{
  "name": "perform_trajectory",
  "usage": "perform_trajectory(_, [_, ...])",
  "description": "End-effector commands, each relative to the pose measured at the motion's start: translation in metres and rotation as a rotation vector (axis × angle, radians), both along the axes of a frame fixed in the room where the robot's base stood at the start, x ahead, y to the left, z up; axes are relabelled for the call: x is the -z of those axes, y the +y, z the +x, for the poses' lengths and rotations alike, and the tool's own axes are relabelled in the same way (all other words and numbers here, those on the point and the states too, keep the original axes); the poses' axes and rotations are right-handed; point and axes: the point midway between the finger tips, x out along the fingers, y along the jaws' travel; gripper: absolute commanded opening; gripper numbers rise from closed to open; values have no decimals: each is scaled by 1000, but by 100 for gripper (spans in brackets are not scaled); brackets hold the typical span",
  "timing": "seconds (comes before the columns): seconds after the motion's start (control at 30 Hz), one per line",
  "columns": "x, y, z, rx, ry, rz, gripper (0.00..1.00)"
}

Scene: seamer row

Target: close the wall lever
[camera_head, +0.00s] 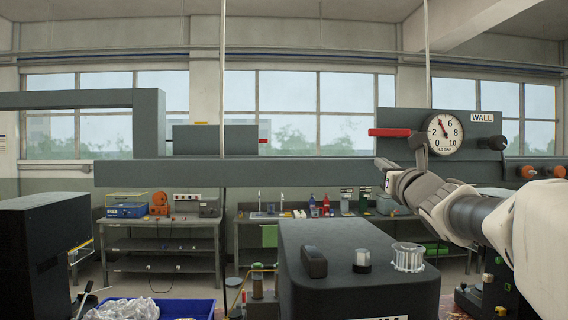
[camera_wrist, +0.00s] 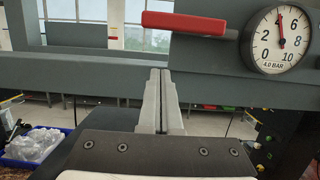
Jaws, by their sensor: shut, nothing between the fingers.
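The wall lever has a red handle (camera_head: 389,132) that lies level, pointing left, on the grey panel by the WALL label (camera_head: 482,117). The red handle also shows in the wrist view (camera_wrist: 185,23), above my fingers.
A long grey beam (camera_head: 240,172) runs level behind my gripper. A dark machine top (camera_head: 350,262) with a clear knob (camera_head: 408,257) stands below. A blue bin (camera_head: 180,308) is at lower left. Orange knobs (camera_head: 528,172) sit right of the panel.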

Motion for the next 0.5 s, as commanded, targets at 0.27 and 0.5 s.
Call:
perform_trajectory(0.27, [-36, 0, -3, 1, -3, 0, 0])
perform_trajectory(0.5, [-39, 0, -3, 1, -3, -1, 0])
